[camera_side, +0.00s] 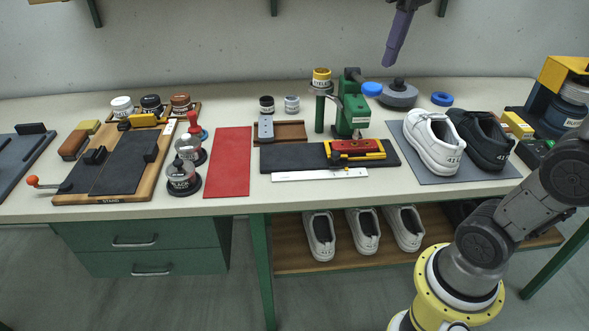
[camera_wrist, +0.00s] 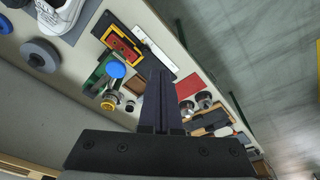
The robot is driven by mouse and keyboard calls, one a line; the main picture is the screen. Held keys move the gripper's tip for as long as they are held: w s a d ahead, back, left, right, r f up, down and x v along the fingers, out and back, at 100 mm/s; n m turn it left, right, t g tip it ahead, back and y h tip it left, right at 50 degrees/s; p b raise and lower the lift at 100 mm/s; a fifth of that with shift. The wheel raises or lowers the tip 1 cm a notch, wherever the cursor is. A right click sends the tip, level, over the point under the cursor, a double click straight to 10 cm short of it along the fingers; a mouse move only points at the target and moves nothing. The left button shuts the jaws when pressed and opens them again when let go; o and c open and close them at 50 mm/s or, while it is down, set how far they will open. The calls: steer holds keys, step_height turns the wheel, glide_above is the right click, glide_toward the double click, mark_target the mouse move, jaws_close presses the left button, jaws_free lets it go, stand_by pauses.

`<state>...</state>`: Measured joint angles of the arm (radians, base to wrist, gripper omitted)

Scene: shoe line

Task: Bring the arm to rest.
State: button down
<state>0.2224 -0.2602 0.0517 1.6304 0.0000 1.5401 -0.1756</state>
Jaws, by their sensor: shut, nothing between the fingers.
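My gripper (camera_side: 389,62) hangs in the air at the top of the side view, above the back right part of the bench. Its dark fingers point down and are shut with nothing between them. In the wrist view the closed fingers (camera_wrist: 158,75) show at the middle, clear of everything on the bench. The lower part of my arm stands at the right front in the side view. The links between it and the gripper are mostly out of frame.
White (camera_side: 433,141) and black shoes (camera_side: 482,138) stand on a grey mat (camera_side: 455,180). A wooden stand board (camera_side: 110,198) lies left.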

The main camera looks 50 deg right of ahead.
steer(key=s+a+f+t, duration=0.1)
steer(key=s+a+f, duration=0.2)
steer(key=f, duration=0.4)
steer(key=s+a+f+t, duration=0.2)
steer(key=s+f, duration=0.4)
steer(key=f, duration=0.1)
steer(key=shift+s+a+f+n+t, duration=0.2)
steer(key=shift+a+f+n+t, duration=0.1)
steer(key=shift+a+f, duration=0.1)
